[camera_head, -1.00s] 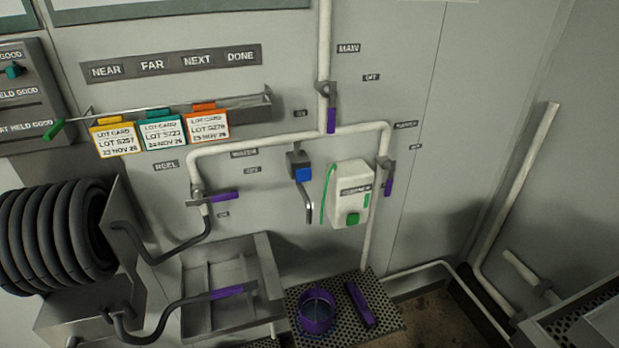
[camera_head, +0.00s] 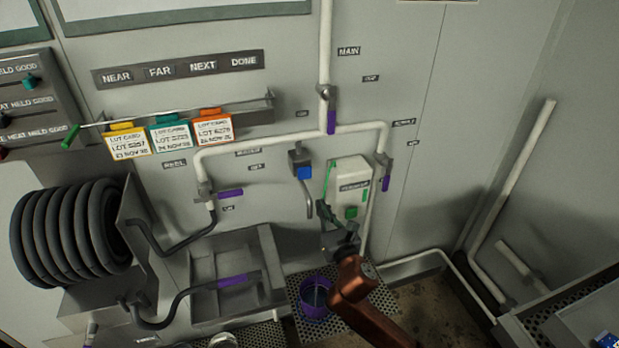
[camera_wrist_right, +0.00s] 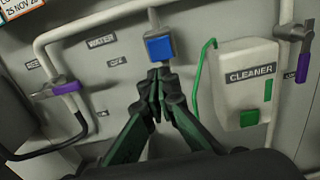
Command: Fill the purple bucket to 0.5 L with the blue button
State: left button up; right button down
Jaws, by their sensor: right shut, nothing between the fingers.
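The purple bucket (camera_head: 316,303) stands upright on a perforated grate below the wall spout, partly covered by my right arm. Its fill level cannot be read. The blue button (camera_head: 304,173) is on a grey valve box on the wall, with a spout pipe (camera_head: 309,205) hanging below it. My right gripper (camera_head: 322,207) is shut and empty in front of the wall, beside the spout. In the right wrist view, its closed fingertips (camera_wrist_right: 158,76) appear just below the blue button (camera_wrist_right: 160,48); contact cannot be told. My left gripper is not in view.
A white cleaner dispenser (camera_head: 349,190) with a green button (camera_head: 351,212) is right of the spout. Purple-handled valves (camera_head: 331,122) sit on the pipes. A hose reel (camera_head: 70,232) and a grey basin (camera_head: 245,270) are at left.

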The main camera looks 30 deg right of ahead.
aim_at(305, 174)
jog(key=shift+w, duration=0.1)
jog(key=p+x, duration=0.2)
jog(key=x, duration=1.2)
